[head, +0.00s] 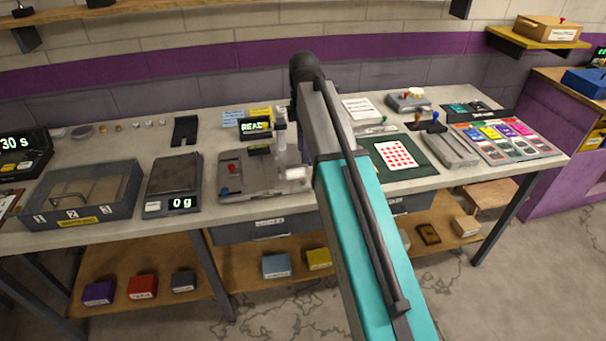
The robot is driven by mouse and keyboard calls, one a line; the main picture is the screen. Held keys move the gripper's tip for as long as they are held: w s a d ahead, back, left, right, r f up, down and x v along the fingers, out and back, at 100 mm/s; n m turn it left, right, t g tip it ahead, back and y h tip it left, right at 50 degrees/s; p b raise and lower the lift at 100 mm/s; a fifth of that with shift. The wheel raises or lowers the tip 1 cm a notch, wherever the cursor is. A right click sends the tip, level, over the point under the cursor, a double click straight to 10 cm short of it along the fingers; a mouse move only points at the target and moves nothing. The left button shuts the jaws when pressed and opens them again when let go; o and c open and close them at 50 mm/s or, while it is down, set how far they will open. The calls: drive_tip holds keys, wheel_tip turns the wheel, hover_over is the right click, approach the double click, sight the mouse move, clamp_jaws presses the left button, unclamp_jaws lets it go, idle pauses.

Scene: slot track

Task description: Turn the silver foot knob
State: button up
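I cannot pick out a silver foot knob with certainty at this size. A grey bench device (262,185) stands at the middle of the bench, with a flat base, a red knob (232,168) on its left and a pale upright column (281,122). A small pale silver piece (295,173) sits at its right side, close to my arm; I cannot tell if it is a knob. My teal and grey arm (355,230) rises across the middle of the view and hides part of the bench. My gripper is not visible.
A scale (173,187) reading 0 g and a numbered grey box (82,194) stand to the left. A green mat (425,167) with a red-dotted card (395,153), a grey slotted block (451,149) and colored cards (505,141) lie to the right. A shelf (130,262) below holds small boxes.

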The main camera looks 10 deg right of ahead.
sight(304, 179)
drive_tip(key=shift+f+p, duration=0.95)
drive_tip(key=shift+f, duration=4.3)
clamp_jaws()
